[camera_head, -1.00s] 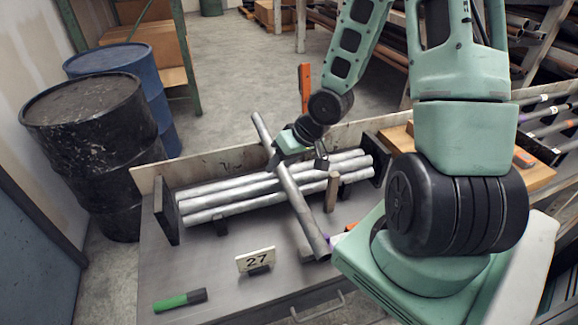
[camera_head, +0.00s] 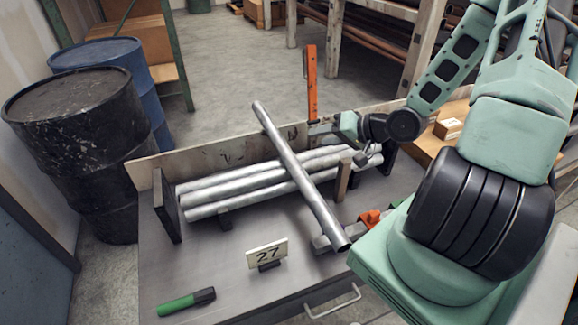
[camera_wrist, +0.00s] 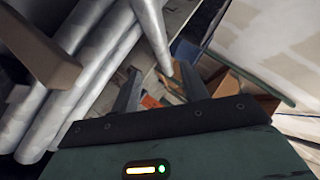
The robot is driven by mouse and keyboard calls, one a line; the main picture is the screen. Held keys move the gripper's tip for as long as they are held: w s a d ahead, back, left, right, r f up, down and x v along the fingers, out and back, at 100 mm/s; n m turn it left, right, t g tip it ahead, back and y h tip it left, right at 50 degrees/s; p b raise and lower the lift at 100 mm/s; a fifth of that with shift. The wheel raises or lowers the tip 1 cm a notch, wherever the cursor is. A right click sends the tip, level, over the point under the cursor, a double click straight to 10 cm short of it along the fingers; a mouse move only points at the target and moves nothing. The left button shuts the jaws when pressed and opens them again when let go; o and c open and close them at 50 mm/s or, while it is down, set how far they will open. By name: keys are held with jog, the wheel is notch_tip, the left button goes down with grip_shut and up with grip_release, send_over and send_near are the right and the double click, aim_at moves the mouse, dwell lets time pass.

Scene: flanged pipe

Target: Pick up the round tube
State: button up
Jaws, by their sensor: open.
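A round grey metal tube (camera_head: 300,172) lies slantwise across several similar tubes (camera_head: 235,188) in a rack. Its far end sticks up toward the back board, and its near end reaches past the rack's front. My gripper (camera_head: 316,134) is to the right of the slanted tube's upper part, near the back board, and looks empty. In the wrist view, its two dark fingers (camera_wrist: 160,88) stand apart. A tube (camera_wrist: 153,35) passes beyond them there, and I cannot tell whether it touches a finger.
A wooden post (camera_head: 342,181) stands at the rack's front. An orange upright (camera_head: 311,85) rises behind the back board. Barrels (camera_head: 75,140) stand left.

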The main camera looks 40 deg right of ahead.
jog(key=w+f+b, duration=0.1)
jog(key=b, duration=0.3)
send_near(285, 142)
jog(key=x, duration=0.4)
jog(key=shift+a+f, duration=0.2)
jog(key=shift+f, duration=0.15)
jog(key=shift+x, duration=2.95)
jog(key=shift+d+f, duration=0.1)
jog(key=shift+d, duration=0.05)
grip_shut()
